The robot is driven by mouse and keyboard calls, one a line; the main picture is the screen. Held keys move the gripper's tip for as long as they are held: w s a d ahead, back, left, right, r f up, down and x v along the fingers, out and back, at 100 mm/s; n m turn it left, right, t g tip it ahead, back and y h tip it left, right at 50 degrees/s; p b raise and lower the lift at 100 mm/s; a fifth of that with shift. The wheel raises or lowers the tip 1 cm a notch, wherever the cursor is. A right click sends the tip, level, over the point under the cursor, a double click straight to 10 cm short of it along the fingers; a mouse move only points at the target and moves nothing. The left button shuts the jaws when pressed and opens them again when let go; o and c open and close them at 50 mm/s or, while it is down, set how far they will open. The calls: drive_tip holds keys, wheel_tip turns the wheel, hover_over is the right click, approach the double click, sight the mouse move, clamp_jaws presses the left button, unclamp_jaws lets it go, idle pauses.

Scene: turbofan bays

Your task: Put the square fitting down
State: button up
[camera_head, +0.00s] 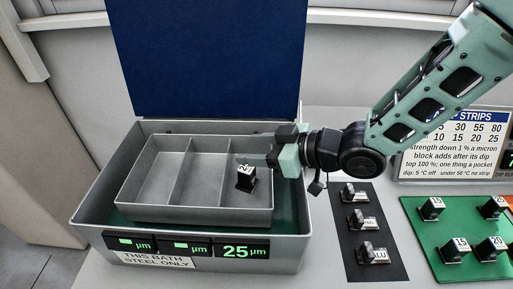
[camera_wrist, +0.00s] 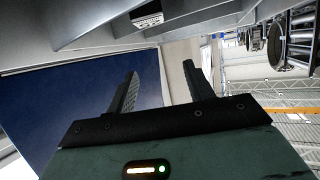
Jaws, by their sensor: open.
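A small dark block with a white marked top (camera_head: 245,178), which I take to be the square fitting, stands in the right-hand pocket of the grey three-pocket tray (camera_head: 128,192). Its marking is too small to read surely. A block with a pale face (camera_wrist: 147,17) also shows at the top of the wrist view. My gripper (camera_head: 278,149) is at the right side of the tray, above and to the right of the block and apart from it. In the wrist view its two fingers (camera_wrist: 160,76) are spread with nothing between them.
The tray sits inside a larger grey bath (camera_head: 84,222) with a raised blue lid (camera_head: 205,60). Its front has a display reading 25 µm (camera_head: 242,251) and a label reading THIS BATH STEEL ONLY. Right are a black mat (camera_head: 385,268) with three fittings and a green mat (camera_head: 462,225) with several numbered blocks.

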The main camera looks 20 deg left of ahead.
drive_tip(key=d+r+m+t+h+b, duration=0.25)
drive_tip(key=d+h, duration=0.35)
drive_tip(key=d, duration=1)
drive_tip(key=s+d+m+g+h, duration=0.2)
drive_tip(key=s+d, duration=0.3)
drive_tip(key=s, duration=0.4)
drive_tip(key=s+d+m+g+h, duration=0.2)
drive_tip(key=s+d+m+h, duration=0.2)
drive_tip(key=s, duration=0.5)
drive_tip(key=shift+d+f+g+h, duration=0.35)
drive_tip(key=shift+d+f+h, duration=0.1)
drive_tip(key=shift+h, duration=0.15)
